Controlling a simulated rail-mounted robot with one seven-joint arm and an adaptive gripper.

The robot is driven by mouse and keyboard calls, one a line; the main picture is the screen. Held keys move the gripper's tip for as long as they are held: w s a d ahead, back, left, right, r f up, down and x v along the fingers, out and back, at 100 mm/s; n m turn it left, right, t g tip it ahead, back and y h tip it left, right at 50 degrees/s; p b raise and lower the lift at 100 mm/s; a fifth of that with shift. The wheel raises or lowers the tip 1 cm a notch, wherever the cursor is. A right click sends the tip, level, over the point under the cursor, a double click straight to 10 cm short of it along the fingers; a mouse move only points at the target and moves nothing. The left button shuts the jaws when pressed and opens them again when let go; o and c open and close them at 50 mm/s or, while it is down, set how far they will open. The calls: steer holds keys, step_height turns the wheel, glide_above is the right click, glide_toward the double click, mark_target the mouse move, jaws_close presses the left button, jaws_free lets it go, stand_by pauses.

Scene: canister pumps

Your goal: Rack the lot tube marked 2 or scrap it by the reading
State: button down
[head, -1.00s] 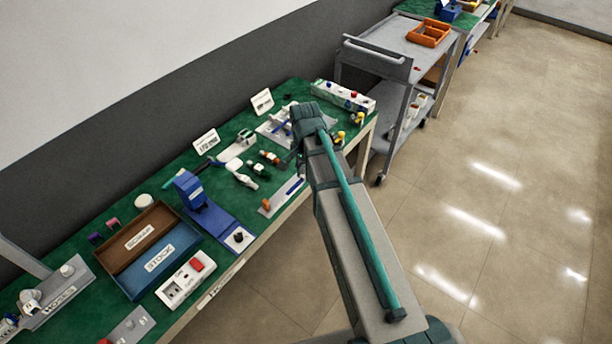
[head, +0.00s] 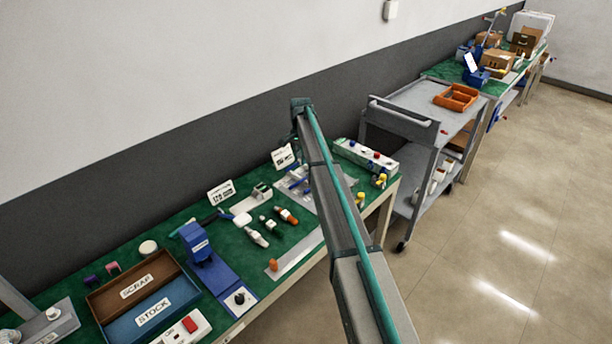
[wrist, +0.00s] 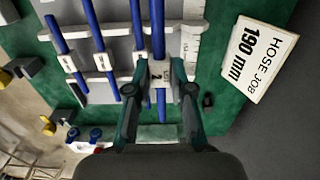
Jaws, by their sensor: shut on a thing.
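My gripper (wrist: 160,78) is shut on a blue tube (wrist: 158,28) at its white tag, marked 2 (wrist: 159,73). The tube runs up and down in the wrist view, over or beside a pale board with a marked strip (wrist: 191,45). I cannot tell whether it touches the board. Several other blue tubes with white tags (wrist: 100,62) lie to its left. In the head view my arm hides the gripper. The brown SCRAP tray (head: 103,302) and blue STOCK tray (head: 125,327) are at lower left.
A sign reading HOSE JOB 190 mm (wrist: 258,58) stands right of the tubes. The green bench (head: 238,262) also carries a blue device (head: 200,250), a plate with an orange block (head: 274,265) and small fittings (head: 257,238). A grey cart (head: 425,110) stands beyond the bench.

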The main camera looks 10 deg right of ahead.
steer(key=w, duration=0.3)
steer(key=shift+w+r, duration=0.1)
steer(key=shift+w, duration=0.25)
steer(key=shift+f+b, duration=0.7)
steer(key=shift+f, duration=2)
steer(key=shift+f, duration=0.7)
steer(key=c, duration=0.9)
jaws_free()
steer(key=shift+c, duration=0.2)
steer(key=shift+r, duration=0.1)
